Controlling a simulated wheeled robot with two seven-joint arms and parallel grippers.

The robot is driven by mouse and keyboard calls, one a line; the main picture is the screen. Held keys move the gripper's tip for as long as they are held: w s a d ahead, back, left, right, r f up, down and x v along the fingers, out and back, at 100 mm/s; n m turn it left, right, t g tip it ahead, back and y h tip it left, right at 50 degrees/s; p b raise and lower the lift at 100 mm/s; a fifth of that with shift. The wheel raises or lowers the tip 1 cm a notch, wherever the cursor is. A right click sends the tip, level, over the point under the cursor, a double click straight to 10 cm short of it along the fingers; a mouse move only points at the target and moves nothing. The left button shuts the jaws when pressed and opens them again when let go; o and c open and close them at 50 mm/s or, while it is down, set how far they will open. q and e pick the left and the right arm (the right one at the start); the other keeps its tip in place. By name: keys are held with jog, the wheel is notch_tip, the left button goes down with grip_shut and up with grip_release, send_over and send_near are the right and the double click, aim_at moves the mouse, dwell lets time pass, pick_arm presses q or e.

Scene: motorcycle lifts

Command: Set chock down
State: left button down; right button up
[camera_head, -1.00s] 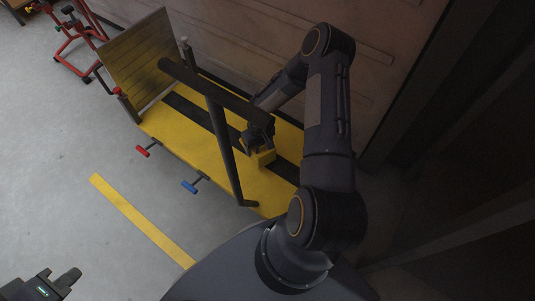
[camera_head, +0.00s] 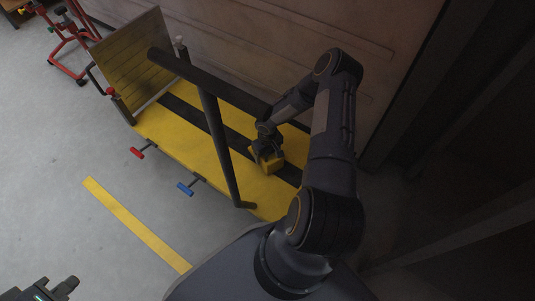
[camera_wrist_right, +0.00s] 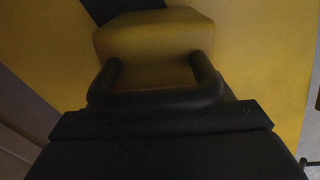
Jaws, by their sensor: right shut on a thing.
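The yellow chock (camera_head: 271,164) is at my right gripper (camera_head: 266,152), over the yellow lift platform (camera_head: 185,150) with black stripes. My right gripper is shut on the chock. I cannot tell whether the chock touches the deck. My left gripper (camera_head: 58,289) is at the bottom left corner, over the grey floor and away from the lift; its jaws are not clear.
A dark bar frame (camera_head: 218,140) stands across the platform, just left of my right gripper. A raised ramp plate (camera_head: 135,58) is at the far end. Red (camera_head: 137,153) and blue (camera_head: 185,189) handles stick out at the near side. A wall is behind.

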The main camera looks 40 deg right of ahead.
jog(key=shift+f, duration=0.15)
jog(key=o, duration=1.4)
jog(key=shift+r, duration=0.25)
notch_tip(320, 180, up, 12)
jog(key=p, duration=0.4)
jog(key=shift+s+f, duration=0.1)
